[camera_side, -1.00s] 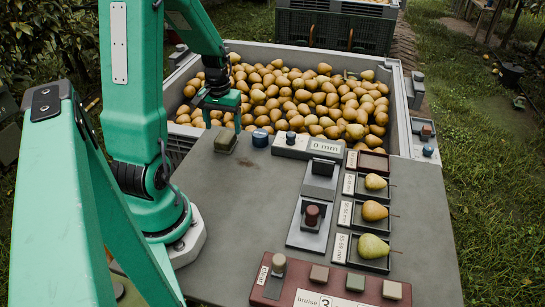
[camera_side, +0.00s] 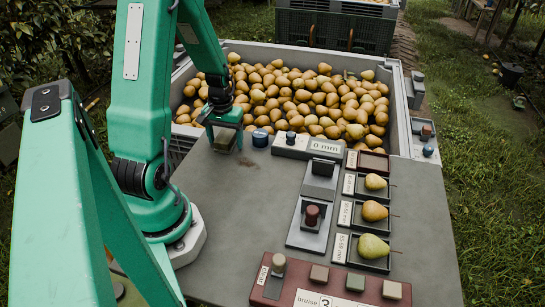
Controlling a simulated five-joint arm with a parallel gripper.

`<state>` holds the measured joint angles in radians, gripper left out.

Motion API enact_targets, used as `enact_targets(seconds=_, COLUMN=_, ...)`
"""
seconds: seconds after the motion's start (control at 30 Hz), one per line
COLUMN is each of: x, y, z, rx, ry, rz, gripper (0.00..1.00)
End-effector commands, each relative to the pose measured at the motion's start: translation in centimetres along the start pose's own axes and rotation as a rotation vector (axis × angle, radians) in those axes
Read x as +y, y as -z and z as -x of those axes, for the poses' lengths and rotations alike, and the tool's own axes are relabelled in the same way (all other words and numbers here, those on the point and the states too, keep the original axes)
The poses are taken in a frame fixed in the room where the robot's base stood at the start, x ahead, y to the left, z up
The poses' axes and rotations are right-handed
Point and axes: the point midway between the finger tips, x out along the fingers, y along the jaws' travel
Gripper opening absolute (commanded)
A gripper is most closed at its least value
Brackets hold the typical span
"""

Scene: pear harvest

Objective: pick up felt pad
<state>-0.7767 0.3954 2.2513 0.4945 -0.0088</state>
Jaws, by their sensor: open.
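The felt pad (camera_side: 225,144) looks like a small dark olive block at the far left edge of the grey table, near the crate of pears. My gripper (camera_side: 222,138) is green and open, directly over the pad, with its fingers down around it. The fingers hide part of the pad. I cannot tell whether they touch it.
A blue knob (camera_side: 260,138) stands just right of the pad. A gauge labelled 0 mm (camera_side: 324,147) lies further right. Sorting trays with single pears (camera_side: 374,214) line the right side. The pear crate (camera_side: 398,100) is behind. The table's left middle (camera_side: 240,200) is clear.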

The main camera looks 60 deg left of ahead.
Motion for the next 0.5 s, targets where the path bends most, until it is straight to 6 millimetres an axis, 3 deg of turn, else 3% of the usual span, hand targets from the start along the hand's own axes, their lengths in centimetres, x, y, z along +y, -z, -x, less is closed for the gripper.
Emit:
enact_targets(seconds=0.43, x=0.0, y=0.0, z=0.01, rx=0.0, ry=0.0, rz=0.0, gripper=0.75)
enact_targets(seconds=0.5, x=0.0, y=0.0, z=0.01, rx=0.0, ry=0.0, rz=0.0, gripper=0.63)
